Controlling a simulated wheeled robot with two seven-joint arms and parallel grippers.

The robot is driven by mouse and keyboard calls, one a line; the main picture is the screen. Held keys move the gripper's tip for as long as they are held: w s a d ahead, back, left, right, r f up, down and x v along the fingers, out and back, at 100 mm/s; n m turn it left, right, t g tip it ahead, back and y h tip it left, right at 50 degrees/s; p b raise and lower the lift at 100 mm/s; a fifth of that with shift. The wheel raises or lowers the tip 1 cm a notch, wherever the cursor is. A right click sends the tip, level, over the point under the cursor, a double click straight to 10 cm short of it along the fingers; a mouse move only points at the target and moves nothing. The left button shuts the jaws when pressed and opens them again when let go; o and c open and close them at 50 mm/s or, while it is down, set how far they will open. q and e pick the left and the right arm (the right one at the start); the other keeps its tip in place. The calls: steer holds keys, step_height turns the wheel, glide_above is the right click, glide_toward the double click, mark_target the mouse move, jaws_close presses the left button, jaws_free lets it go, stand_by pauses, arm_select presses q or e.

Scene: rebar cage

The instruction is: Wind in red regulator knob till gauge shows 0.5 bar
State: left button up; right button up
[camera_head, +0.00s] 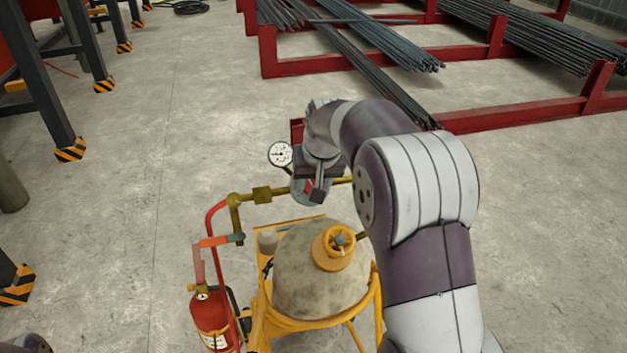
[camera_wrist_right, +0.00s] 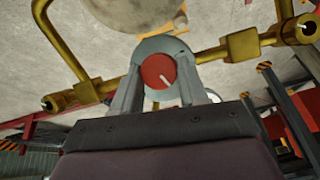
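The red regulator knob (camera_wrist_right: 158,71), with a white mark pointing down and right, sits in front of a round grey housing in the right wrist view. My right gripper (camera_wrist_right: 160,80) has one grey finger on each side of it, with no clear gap, and looks shut on it. The white round gauge (camera_head: 280,153) stands just left of my gripper. Its needle lies roughly toward the left, and its numbers are too small to read. My left gripper is not in view.
Brass piping (camera_head: 262,194) runs left from the regulator to a red hose. Below stand a rounded grey vessel (camera_head: 305,285) in a yellow frame and a red fire extinguisher (camera_head: 211,318). Red racks (camera_head: 300,64) with rebar are behind. Open floor (camera_head: 120,230) lies left.

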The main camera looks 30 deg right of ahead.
steer(key=shift+m, duration=0.5)
steer(key=o, duration=1)
steer(key=shift+o, duration=0.2)
steer(key=shift+s+r, duration=0.1)
steer(key=d+p+v, duration=0.1)
steer(key=p+v, duration=0.1)
steer(key=v, duration=1)
steer(key=shift+s+a+r+p, duration=0.15)
steer(key=shift+a+r+p, duration=0.15)
steer(key=shift+p, duration=0.1)
